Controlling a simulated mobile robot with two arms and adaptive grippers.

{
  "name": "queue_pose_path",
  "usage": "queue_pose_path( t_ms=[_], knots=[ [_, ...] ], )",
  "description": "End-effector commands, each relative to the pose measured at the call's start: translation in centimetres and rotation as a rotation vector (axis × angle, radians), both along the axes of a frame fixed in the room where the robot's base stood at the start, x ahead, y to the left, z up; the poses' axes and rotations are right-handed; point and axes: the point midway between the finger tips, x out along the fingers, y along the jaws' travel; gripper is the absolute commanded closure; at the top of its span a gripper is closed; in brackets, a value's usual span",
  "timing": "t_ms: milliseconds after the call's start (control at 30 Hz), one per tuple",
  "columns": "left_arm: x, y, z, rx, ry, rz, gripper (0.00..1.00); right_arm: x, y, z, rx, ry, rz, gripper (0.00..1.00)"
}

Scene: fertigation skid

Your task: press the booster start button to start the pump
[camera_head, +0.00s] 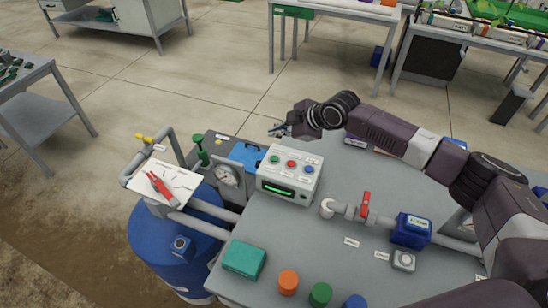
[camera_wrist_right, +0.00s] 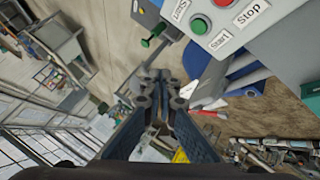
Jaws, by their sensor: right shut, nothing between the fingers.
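The grey control box (camera_head: 290,181) stands on the skid table, with a green button (camera_head: 274,160), a red button (camera_head: 291,163), a blue button (camera_head: 309,169) and a lit green display (camera_head: 279,190). In the right wrist view the green button (camera_wrist_right: 199,26) is beside a Start label and the red button (camera_wrist_right: 222,3) is by a Stop label. My right gripper (camera_head: 277,130) is shut and empty, behind the box in the head view and apart from it. Its closed fingers (camera_wrist_right: 160,88) show in the wrist view, left of and below the green button. My left gripper is out of view.
A pressure gauge (camera_head: 228,175) and green-handled valve (camera_head: 201,150) stand left of the box. A red-handled valve (camera_head: 365,204) and blue flow meter (camera_head: 411,230) sit on piping to its right. Coloured caps and a teal box (camera_head: 244,259) lie at the front.

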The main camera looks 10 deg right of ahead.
Motion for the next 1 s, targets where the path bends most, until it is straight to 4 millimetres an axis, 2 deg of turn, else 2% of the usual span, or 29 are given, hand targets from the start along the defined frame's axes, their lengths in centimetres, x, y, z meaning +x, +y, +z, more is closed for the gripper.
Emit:
queue_pose_path(
  t_ms=[300,500,633,800,1000],
  knots=[
    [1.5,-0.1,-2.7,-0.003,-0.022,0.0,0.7,0.0,-0.1,-3.4,-0.002,0.001,-0.001,1.0],
    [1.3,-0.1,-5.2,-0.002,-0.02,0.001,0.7,0.0,-0.1,-6.3,-0.001,0.0,-0.001,1.0],
    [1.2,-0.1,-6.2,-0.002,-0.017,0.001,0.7,0.0,0.0,-7.8,0.0,0.002,-0.001,1.0],
    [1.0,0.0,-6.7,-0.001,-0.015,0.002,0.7,0.0,0.0,-8.6,0.0,0.0,-0.002,1.0],
    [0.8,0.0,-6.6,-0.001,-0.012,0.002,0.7,0.0,0.0,-8.6,0.0,-0.001,-0.001,1.0]
  ],
)
